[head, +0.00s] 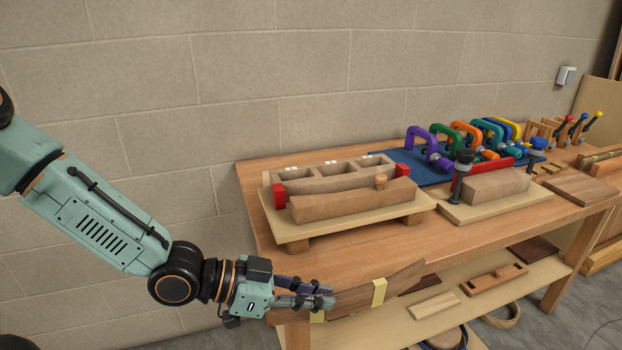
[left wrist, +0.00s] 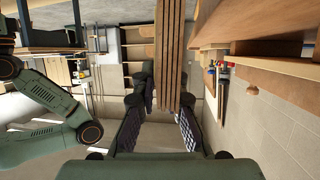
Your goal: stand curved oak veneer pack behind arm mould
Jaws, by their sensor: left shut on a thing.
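The curved oak veneer pack (head: 350,300), brown with yellow bands, is held near its left end by my left gripper (head: 312,293). The pack is at the bench's near left corner, low in front of it. In the left wrist view, the pack (left wrist: 170,45) shows as several long brown layers running up from between the fingers (left wrist: 160,110). A curved wooden mould (head: 350,203) with red end blocks stands on a pale board at the left of the bench; I cannot tell for certain that it is the arm mould. My right gripper is not in view.
The wooden bench (head: 440,243) stands against the block wall. A clamped block (head: 495,187) on a pale board is right of the mould. Coloured clamps (head: 470,138) stand on a blue mat behind. A lower shelf (head: 450,315) holds wood pieces. Bench strips around the mould's board are bare.

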